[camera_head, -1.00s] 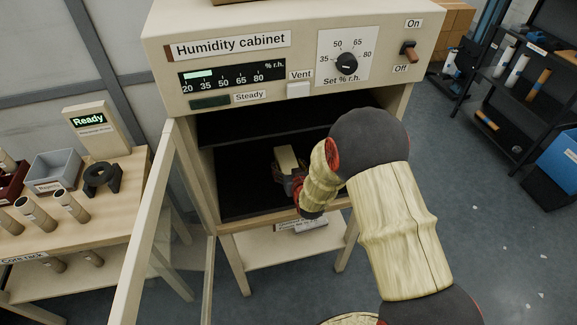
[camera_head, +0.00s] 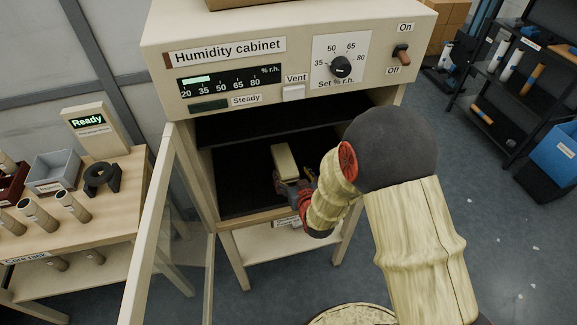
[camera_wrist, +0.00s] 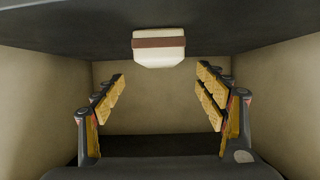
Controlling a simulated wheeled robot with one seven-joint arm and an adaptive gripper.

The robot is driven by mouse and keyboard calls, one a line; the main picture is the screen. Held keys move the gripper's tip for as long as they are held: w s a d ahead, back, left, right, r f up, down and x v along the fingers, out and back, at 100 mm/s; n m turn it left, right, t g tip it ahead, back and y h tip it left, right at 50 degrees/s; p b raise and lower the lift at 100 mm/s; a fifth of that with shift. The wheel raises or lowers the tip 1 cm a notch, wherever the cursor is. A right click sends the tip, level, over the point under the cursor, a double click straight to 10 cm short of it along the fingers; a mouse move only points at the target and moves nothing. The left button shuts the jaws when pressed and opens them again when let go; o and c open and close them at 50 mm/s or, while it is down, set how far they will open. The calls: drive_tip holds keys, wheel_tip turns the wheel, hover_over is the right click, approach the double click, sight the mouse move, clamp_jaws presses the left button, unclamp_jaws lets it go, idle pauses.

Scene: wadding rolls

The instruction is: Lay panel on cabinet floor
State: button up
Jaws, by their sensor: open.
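The panel (camera_head: 284,161) is a small pale block inside the open cabinet, against the dark cabinet floor (camera_head: 240,188). In the wrist view the panel (camera_wrist: 159,47) shows end-on, white with a brown band, touching the dark surface at the top of the picture. My gripper (camera_head: 294,180) is inside the cabinet front, at the panel's near end. In the wrist view my gripper (camera_wrist: 161,82) has its yellow-padded fingers wide apart, with nothing between them. The panel lies beyond the fingers, apart from both. My arm hides the right part of the cabinet floor.
The glass door (camera_head: 165,225) stands open on the left. A dark shelf (camera_head: 265,125) lies above the floor. The cabinet's front sill (camera_head: 245,220) runs below my gripper. A table with cardboard tubes (camera_head: 37,213) stands at left, and a dark rack (camera_head: 515,85) at right.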

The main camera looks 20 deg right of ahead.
drive_tip(key=shift+v, duration=0.95)
drive_tip(key=s+r+g, duration=0.2)
drive_tip(key=s+r, duration=0.2)
drive_tip(key=r, duration=0.4)
drive_tip(key=s+r+g, duration=0.2)
drive_tip(key=s+r, duration=0.1)
drive_tip(key=r, duration=0.5)
drive_tip(key=s+r+g, duration=0.2)
drive_tip(key=s+r, duration=0.2)
drive_tip(key=s, duration=0.7)
drive_tip(key=s+r+g, duration=0.2)
drive_tip(key=s+r, duration=0.2)
drive_tip(key=s, duration=0.7)
drive_tip(key=shift+r, duration=0.4)
drive_tip(key=shift+d, duration=0.1)
drive_tip(key=shift+c, duration=0.9)
